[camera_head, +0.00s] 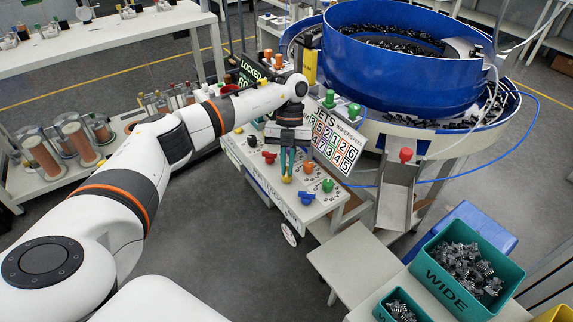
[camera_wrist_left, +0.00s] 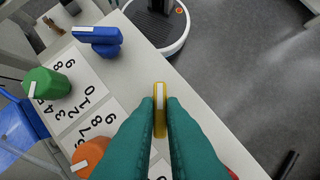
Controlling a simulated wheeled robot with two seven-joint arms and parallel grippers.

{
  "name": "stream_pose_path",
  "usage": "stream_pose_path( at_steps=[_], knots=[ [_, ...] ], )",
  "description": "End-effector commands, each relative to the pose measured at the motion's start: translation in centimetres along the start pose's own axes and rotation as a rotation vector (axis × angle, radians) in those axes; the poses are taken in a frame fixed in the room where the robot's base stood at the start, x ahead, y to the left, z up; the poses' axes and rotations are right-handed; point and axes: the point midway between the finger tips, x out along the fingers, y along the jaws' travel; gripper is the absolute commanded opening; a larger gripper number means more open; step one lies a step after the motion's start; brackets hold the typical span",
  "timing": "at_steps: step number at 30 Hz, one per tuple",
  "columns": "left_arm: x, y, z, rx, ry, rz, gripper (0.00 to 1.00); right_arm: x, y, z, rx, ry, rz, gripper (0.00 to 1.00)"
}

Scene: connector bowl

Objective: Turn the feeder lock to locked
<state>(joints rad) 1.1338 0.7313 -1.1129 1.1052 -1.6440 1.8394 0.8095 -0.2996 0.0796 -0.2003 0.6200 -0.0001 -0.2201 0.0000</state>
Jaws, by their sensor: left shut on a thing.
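My left gripper (camera_head: 287,165) reaches down over the control panel (camera_head: 254,172) beside the feeder. Its teal fingers are shut on a narrow yellow handle (camera_head: 286,180). In the left wrist view the fingertips (camera_wrist_left: 160,106) press on both sides of the yellow handle (camera_wrist_left: 160,88), which has a pale line along its top. The handle's base is hidden. A dark sign (camera_head: 250,72) with the word LOCKED in green stands behind my arm, partly covered. Which knob carries the feeder lock label cannot be read. My right gripper is out of view.
Close by on the panel are a blue knob (camera_head: 306,198), a green knob (camera_head: 328,185), an orange knob (camera_head: 309,167) and a red knob (camera_head: 269,157). The blue bowl feeder (camera_head: 400,75) stands behind. A metal chute (camera_head: 396,195) and a green bin (camera_head: 423,275) are at right.

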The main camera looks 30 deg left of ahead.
Motion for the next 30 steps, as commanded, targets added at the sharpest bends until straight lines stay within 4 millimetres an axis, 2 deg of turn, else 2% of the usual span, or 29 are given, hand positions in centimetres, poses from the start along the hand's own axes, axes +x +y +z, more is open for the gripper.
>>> stream_pose_path(
  at_steps=[9,23,24,27,30],
  knots=[
    [-0.13,0.1,-0.06,0.078,0.005,-0.031,0.0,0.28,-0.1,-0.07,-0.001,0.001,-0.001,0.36],
    [-0.14,0.11,-0.04,0.088,0.005,-0.035,0.0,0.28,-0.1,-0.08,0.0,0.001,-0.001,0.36],
    [-0.14,0.1,-0.04,0.088,0.005,-0.035,0.15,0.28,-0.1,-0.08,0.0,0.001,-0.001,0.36],
    [-0.11,0.1,-0.03,0.087,0.004,-0.035,0.31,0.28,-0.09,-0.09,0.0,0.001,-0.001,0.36],
    [-0.08,0.09,-0.02,0.087,0.003,-0.036,0.31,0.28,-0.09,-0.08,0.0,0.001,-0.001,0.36]
  ],
)
